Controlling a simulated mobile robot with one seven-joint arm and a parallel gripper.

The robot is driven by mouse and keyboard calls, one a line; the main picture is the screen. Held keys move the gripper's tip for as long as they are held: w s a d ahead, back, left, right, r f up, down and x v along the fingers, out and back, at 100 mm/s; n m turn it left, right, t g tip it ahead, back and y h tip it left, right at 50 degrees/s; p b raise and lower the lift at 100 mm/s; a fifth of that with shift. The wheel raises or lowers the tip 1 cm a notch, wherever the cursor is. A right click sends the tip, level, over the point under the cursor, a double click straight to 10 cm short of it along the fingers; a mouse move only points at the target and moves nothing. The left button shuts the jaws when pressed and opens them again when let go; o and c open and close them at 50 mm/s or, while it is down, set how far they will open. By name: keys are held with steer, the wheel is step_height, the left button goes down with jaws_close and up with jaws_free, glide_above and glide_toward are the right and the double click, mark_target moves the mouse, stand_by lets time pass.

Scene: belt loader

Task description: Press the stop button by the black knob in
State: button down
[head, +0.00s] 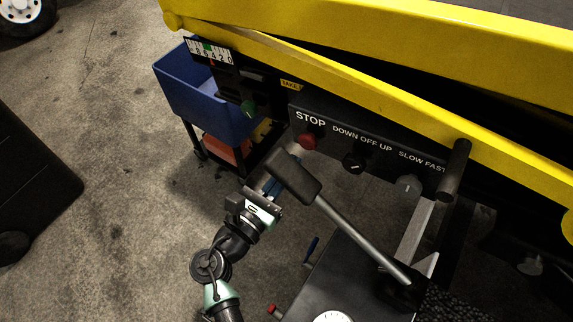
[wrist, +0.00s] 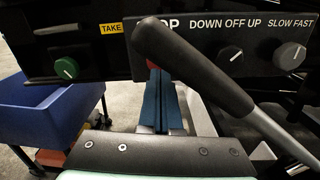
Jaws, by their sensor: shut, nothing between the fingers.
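The red stop button (head: 308,142) sticks out of the dark control panel (head: 330,128) under the white word STOP. The black knob (head: 353,162) is to its right under DOWN OFF UP. The knob also shows in the wrist view (wrist: 230,59) with a white line on it. My gripper (head: 274,183) is shut and empty, below and left of the button, apart from the knob. In the wrist view its blue fingers (wrist: 162,88) point toward the panel below STOP. The lever's black grip hides most of the button and part of the word there.
A lever with a black grip (head: 293,176) rises close beside my gripper, between the wrist camera and panel. A grey knob (head: 408,184) is farther right. A green knob (head: 248,107) and a blue bin (head: 190,85) on a cart are left. A yellow rail (head: 350,85) runs above.

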steer(key=b+v, duration=0.2)
steer(key=v, duration=0.9)
steer(key=shift+a, duration=0.1)
